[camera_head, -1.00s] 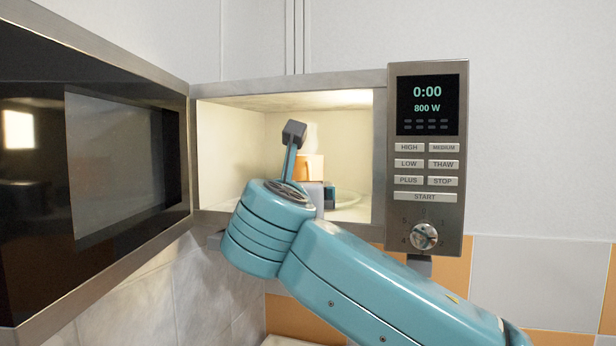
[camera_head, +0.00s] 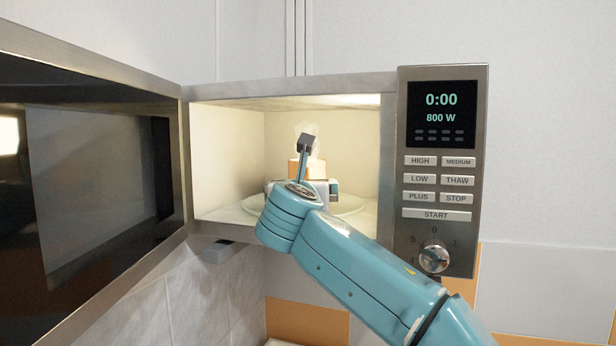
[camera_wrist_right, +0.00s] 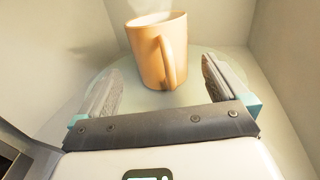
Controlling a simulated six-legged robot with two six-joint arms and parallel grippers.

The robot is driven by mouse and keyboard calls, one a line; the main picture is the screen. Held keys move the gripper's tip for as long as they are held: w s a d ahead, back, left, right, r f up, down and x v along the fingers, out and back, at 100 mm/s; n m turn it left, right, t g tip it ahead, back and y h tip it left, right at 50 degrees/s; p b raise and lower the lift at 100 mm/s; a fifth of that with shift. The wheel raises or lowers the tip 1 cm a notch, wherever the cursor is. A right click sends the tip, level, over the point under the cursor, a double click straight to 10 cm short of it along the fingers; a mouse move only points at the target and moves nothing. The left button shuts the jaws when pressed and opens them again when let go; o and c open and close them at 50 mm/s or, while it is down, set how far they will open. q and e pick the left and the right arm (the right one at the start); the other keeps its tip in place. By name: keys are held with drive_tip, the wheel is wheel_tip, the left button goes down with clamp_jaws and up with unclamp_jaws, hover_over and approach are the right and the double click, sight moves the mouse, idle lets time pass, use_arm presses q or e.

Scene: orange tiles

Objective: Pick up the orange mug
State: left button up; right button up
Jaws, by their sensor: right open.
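The orange mug (camera_wrist_right: 152,55) stands upright on the glass turntable inside the open microwave, with steam above it. In the right wrist view its handle faces my right gripper (camera_wrist_right: 163,85). The gripper is open, its two fingers pointing toward the mug with the handle side near the gap between them. The mug is not gripped. In the head view my right arm reaches into the microwave and hides most of the mug (camera_head: 308,168); only its upper part shows. My left gripper is not in view.
The microwave door (camera_head: 90,180) hangs open to the left. The cavity walls are close on both sides of the turntable (camera_head: 345,204). The control panel (camera_head: 436,170) with its knob is on the right, reading 0:00 and 800 W.

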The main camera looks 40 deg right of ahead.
sight(316, 169)
drive_tip(key=p+x, duration=0.2)
drive_tip(key=x, duration=0.3)
drive_tip(key=shift+w+d+p, duration=0.1)
drive_tip(key=shift+d+p, duration=0.05)
drive_tip(key=shift+p, duration=0.15)
drive_tip(key=shift+w+d+f, duration=0.1)
drive_tip(key=shift+w+d, duration=0.05)
drive_tip(key=shift+d, duration=0.05)
drive_tip(key=shift+a, duration=0.2)
drive_tip(key=shift+s+a, duration=0.1)
drive_tip(key=shift+s, duration=0.1)
drive_tip(key=c, duration=1.3)
drive_tip(key=shift+w+r, duration=0.1)
drive_tip(key=shift+r, duration=0.1)
drive_tip(key=shift+c, duration=0.2)
